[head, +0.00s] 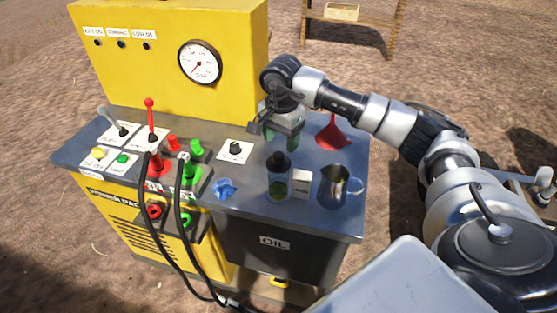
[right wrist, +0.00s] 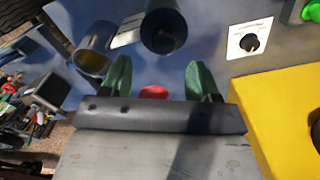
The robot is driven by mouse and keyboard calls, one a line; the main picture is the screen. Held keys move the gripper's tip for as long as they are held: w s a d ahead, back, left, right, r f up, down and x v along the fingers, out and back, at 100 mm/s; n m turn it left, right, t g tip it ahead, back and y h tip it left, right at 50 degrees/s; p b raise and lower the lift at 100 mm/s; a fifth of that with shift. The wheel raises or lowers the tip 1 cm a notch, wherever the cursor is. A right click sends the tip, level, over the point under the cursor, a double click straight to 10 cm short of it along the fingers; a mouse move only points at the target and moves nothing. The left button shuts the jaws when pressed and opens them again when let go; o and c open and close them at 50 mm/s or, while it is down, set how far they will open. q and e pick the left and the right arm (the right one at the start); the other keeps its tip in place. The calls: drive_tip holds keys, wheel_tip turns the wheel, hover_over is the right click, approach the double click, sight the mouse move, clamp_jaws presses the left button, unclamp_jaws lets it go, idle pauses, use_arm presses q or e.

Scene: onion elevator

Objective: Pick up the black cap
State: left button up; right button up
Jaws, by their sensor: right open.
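The black cap (head: 278,161) sits on an upright bottle (head: 279,187) with a green band, on the grey top of the yellow power unit. In the right wrist view the dark bottle (right wrist: 165,28) stands beyond the fingertips, at the top of the picture. My right gripper (head: 281,133) is open and empty, with green fingers pointing down, behind the bottle and apart from it. Its fingers (right wrist: 160,78) also show in the right wrist view. My left gripper is not in view.
A white box (head: 302,183) and a metal jug (head: 337,187) stand right of the bottle. A blue cloth (head: 225,189) lies left. Levers, red and green connectors and black hoses crowd the left side.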

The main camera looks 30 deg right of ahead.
sight(279, 154)
drive_tip(key=f, duration=0.2)
drive_tip(key=f+p, duration=0.2)
drive_tip(key=f, duration=0.1)
drive_tip(key=shift+w+a+f, duration=0.15)
drive_tip(key=shift+a+f, duration=0.15)
drive_tip(key=shift+f, duration=0.2)
drive_tip(key=c, duration=1)
drive_tip(key=shift+r, duration=0.1)
